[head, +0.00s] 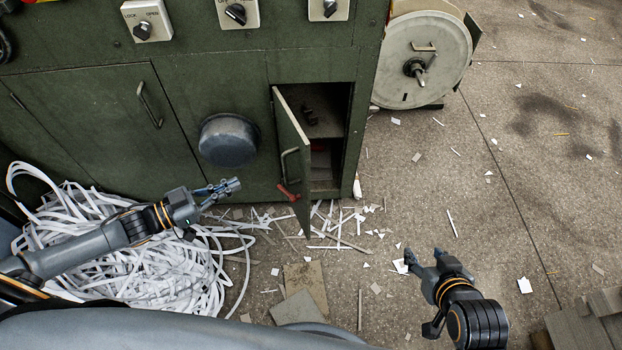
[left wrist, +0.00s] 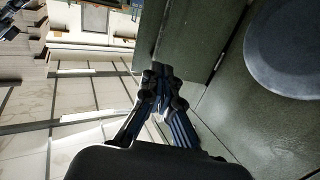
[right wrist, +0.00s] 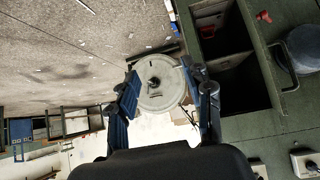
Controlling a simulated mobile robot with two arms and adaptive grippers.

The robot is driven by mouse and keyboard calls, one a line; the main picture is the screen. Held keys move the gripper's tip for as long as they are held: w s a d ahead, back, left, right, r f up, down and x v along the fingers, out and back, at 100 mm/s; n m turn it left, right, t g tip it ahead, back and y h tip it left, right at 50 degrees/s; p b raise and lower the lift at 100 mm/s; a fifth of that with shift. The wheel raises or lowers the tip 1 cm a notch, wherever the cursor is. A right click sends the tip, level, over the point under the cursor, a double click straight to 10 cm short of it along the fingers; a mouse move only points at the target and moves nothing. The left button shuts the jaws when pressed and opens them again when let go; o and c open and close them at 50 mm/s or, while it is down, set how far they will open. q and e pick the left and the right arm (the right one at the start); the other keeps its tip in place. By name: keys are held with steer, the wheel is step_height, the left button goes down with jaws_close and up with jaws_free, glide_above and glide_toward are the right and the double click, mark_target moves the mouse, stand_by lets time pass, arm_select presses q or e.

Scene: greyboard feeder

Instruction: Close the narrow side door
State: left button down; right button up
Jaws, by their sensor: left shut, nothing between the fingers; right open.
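The narrow side door (head: 293,152) is a green panel hinged on the left of its opening. It stands swung outward, with a grey bar handle and a red latch (head: 288,192) low on it. The compartment (head: 318,125) behind it shows dark, with a shelf. My left gripper (head: 236,185) is shut and empty, left of the door and apart from it. My right gripper (head: 424,256) is open and empty over the floor, right of and nearer than the door. In the right wrist view the open door (right wrist: 268,50) is at the right.
A wide closed door (head: 100,115) and a round grey drum (head: 228,140) are left of the compartment. White strips (head: 150,275) heap on the floor at left. A large pale disc (head: 425,60) is at the machine's right end. Scraps litter the otherwise open floor at right.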

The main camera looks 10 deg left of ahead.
arm_select(q)
steer(key=d+r+m+g+h, duration=0.1)
steer(key=d+h, duration=0.1)
steer(key=b, duration=0.2)
glide_toward(305, 163)
steer(key=b+x, duration=0.1)
steer(key=x, duration=0.5)
steer(key=shift+w+b, duration=0.1)
steer(key=shift+b, duration=0.3)
steer(key=shift+w+d, duration=0.25)
steer(key=shift+d, duration=0.1)
arm_select(e)
steer(key=w+a+r+t+y, duration=0.1)
steer(key=w+r+t, duration=0.2)
steer(key=r, duration=0.4)
steer(key=w+a+r+t+y, duration=0.1)
steer(key=w+r+t, duration=0.1)
steer(key=r+t, duration=0.4)
steer(key=shift+w+a+r, duration=0.25)
steer(key=shift+w+r, duration=0.15)
steer(key=shift+r, duration=0.65)
arm_select(q)
steer(key=shift+d, duration=0.1)
arm_select(e)
steer(key=shift+f, duration=0.1)
